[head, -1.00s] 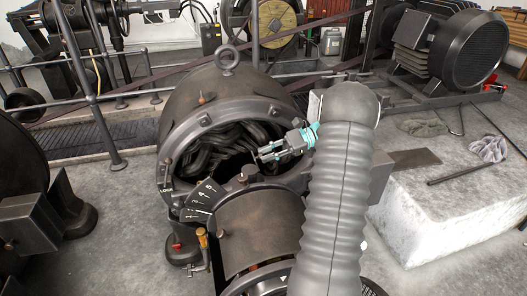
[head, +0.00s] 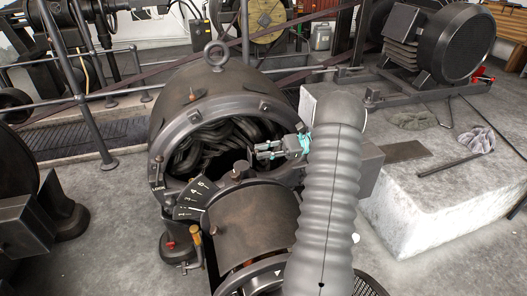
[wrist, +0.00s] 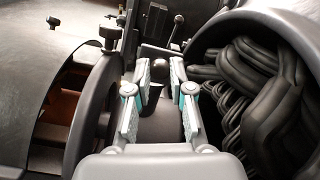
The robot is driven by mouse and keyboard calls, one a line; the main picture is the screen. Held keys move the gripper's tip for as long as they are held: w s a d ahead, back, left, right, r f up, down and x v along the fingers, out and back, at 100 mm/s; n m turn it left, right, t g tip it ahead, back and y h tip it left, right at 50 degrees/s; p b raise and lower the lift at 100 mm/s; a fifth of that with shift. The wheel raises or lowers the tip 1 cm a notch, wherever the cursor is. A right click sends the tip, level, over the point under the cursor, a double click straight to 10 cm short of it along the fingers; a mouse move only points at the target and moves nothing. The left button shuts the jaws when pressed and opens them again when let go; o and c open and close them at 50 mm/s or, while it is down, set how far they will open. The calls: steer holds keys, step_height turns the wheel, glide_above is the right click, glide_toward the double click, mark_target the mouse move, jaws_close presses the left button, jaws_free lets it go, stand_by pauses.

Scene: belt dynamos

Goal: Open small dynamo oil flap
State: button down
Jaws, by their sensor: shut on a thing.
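The small dynamo is a dark, round machine (head: 190,98) with an eye ring on top and an open front full of black coils. My gripper (head: 257,152) is at the right part of this opening, in front of the coils. In the wrist view my gripper (wrist: 160,75) has its pale grey and teal fingers on either side of a small dark round knob (wrist: 158,67) and is shut on it. A dark rounded part shows below the knob between the fingers. I cannot tell which part is the oil flap.
A numbered dial plate (head: 194,197) and a yellow-handled lever (head: 195,236) are at the lower left of the dynamo. A brown cylindrical cover (head: 255,222) is below the gripper. A pale stone block (head: 430,215) stands to the right, with a big motor (head: 450,45) behind it.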

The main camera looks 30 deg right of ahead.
steer(key=c, duration=1)
jaws_free()
steer(key=shift+r, duration=0.1)
step_height(320, 180, up, 10)
steer(key=shift+f, duration=0.1)
